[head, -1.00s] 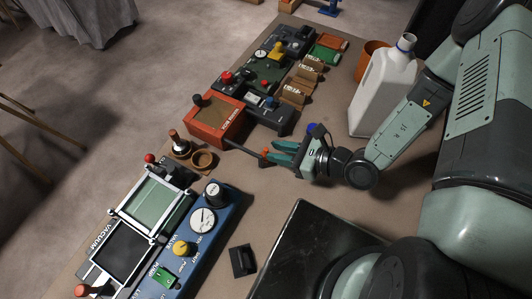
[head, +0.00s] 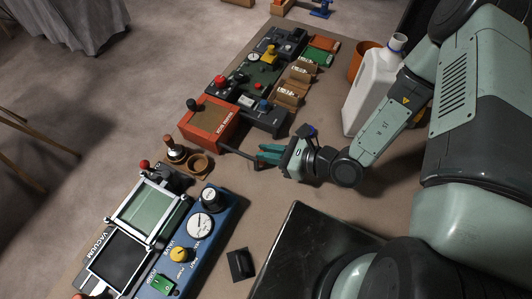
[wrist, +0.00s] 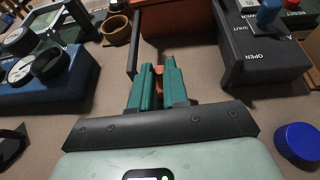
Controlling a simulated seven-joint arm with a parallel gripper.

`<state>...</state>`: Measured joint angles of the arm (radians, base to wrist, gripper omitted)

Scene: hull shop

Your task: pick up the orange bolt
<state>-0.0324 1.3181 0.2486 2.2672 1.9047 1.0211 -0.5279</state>
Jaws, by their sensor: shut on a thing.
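The orange bolt (wrist: 158,72) shows in the wrist view as a small orange piece between the two teal fingers of my gripper (wrist: 159,72). The fingers are close together and shut on it. Most of the bolt is hidden by the fingers. In the head view my gripper (head: 262,153) reaches left over the table, just right of an orange box, and the bolt cannot be made out. I cannot tell whether the bolt is clear of the table.
A dark bar (head: 238,153) runs from near the orange box (head: 208,122) toward my fingertips. A blue valve panel (head: 208,240) lies front left. A white jug (head: 373,90) stands behind my arm. A blue cap (wrist: 297,140) lies at right in the wrist view.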

